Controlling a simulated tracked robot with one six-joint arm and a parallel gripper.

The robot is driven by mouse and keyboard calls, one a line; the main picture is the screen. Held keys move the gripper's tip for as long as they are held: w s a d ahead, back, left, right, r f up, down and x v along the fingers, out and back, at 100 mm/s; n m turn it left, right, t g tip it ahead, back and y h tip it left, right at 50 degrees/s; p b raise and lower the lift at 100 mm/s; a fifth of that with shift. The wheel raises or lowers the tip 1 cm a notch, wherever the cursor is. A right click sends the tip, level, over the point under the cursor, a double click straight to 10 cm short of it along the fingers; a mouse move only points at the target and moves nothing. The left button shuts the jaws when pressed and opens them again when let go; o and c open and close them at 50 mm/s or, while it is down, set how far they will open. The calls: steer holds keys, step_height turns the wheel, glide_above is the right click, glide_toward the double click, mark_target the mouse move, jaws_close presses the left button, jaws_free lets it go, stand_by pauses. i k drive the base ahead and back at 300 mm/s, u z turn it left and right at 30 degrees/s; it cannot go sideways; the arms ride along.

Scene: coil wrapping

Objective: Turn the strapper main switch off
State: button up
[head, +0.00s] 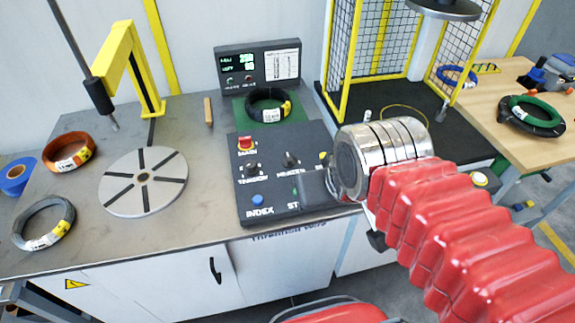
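The main switch (246,143) is a red knob on a yellow plate, labelled MAIN, at the upper left of the dark control panel (272,184). The picture is too small to tell which way its knob points. My arm reaches in from the right, with its silver wrist over the panel's right side. My gripper (314,190) seems to be the dark grey block at the left of the wrist, low over the panel's right part. It is to the right of and nearer than the switch, apart from it. Its fingers cannot be made out.
Black knobs (291,160) and a blue INDEX button (257,200) share the panel. A black coil (268,104) and display box (258,66) stand behind.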

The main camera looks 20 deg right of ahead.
mark_target(246, 143)
steer(key=k, duration=1.35)
steer(key=u, duration=0.4)
steer(key=i, duration=1.75)
steer(key=z, duration=0.45)
